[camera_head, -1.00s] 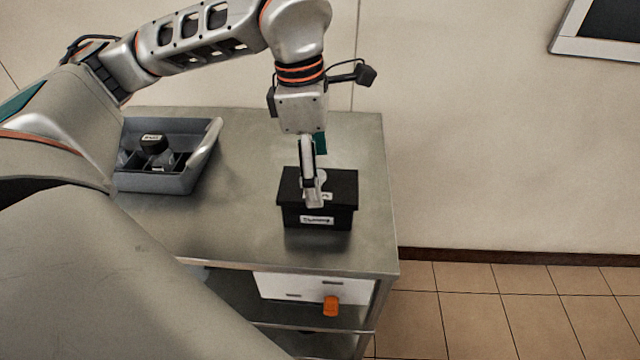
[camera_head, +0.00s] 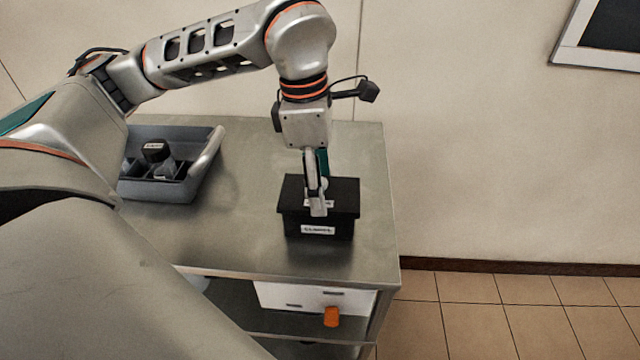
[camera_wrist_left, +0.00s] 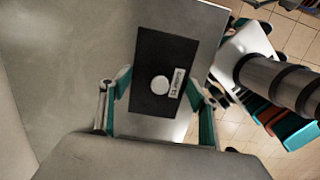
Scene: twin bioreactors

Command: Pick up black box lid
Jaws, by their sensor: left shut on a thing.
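The black box (camera_head: 318,230) with a white label on its front stands on the steel table near its right front part. Its flat black lid (camera_head: 342,192) lies on top of the box. In the left wrist view the lid (camera_wrist_left: 165,50) shows a round light knob (camera_wrist_left: 159,85) and a white label. My left gripper (camera_head: 318,208) points down over the lid, its fingers at the lid's sides in the left wrist view (camera_wrist_left: 158,103). It is shut on the lid. The exact finger contact is hard to see.
A grey tray (camera_head: 205,172) with dark dividers and a black-capped bottle (camera_head: 155,152) stands at the table's left. The steel table (camera_head: 235,225) is clear between tray and box. Below is a shelf with a white box (camera_head: 300,296) and an orange item (camera_head: 331,317).

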